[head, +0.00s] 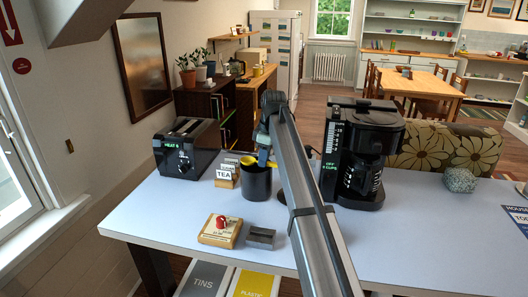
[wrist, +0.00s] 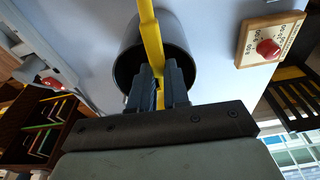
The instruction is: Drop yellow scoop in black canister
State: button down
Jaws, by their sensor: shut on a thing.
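The black canister (head: 256,184) stands upright on the pale blue table, between the toaster and the coffee maker. My gripper (head: 263,157) is directly over its mouth, fingers pointing down. In the wrist view my gripper (wrist: 160,88) is shut on the yellow scoop (wrist: 151,38), gripping its long narrow handle. The scoop extends across the mouth of the canister (wrist: 183,42) in that view. In the head view the yellow scoop (head: 248,160) shows at the canister's rim. I cannot tell whether any of it is below the rim.
A black toaster (head: 186,147) stands left, a coffee maker (head: 360,150) right. A wooden block with a red knob (head: 220,231) and a grey block (head: 261,238) lie in front. The front right of the table is clear.

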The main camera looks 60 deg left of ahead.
jog(key=shift+f, duration=0.3)
jog(key=c, duration=1)
grip_release()
jog(key=shift+c, duration=0.2)
jog(key=shift+r, duration=0.1)
